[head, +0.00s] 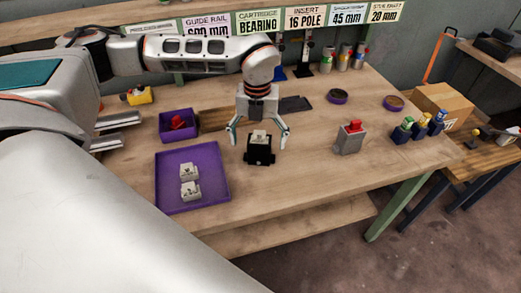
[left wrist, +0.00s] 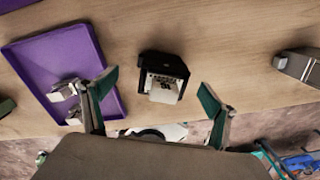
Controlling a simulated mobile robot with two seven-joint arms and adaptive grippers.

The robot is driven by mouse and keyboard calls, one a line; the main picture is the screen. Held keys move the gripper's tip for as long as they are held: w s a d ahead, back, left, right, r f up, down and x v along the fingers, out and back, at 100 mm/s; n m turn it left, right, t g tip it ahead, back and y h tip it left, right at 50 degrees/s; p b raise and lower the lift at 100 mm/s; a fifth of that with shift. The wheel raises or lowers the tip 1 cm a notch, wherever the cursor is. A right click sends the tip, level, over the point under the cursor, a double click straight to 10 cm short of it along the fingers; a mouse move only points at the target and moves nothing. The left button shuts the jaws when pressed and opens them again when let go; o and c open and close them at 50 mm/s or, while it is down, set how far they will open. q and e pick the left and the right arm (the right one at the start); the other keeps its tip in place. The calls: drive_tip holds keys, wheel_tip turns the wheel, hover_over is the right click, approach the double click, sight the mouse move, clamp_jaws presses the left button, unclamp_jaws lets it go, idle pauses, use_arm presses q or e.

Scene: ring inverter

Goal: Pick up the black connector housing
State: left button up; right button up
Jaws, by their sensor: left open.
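The black connector housing (head: 260,157) stands on the wooden workbench, with a pale insert (head: 259,137) at its top. My left gripper (head: 259,136) is open above it, its two fingers spread to either side and pointing down. In the left wrist view the housing (left wrist: 163,63) lies beyond and between the two open fingertips (left wrist: 158,88), and the pale insert (left wrist: 163,90) shows on its near side. I see no contact between the fingers and the housing. My right gripper is not in view.
A purple tray (head: 217,198) with two white inserts stands to the left. A purple bin (head: 163,126) with a red part is behind it. A grey block with a red top (head: 349,141) stands to the right. The bench in front of the housing is clear.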

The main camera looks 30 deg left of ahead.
sight(260, 151)
use_arm(q)
drive_tip(key=f, duration=0.5)
drive_tip(key=shift+w, duration=0.25)
drive_tip(key=c, duration=1.4)
drive_tip(key=shift+c, duration=0.2)
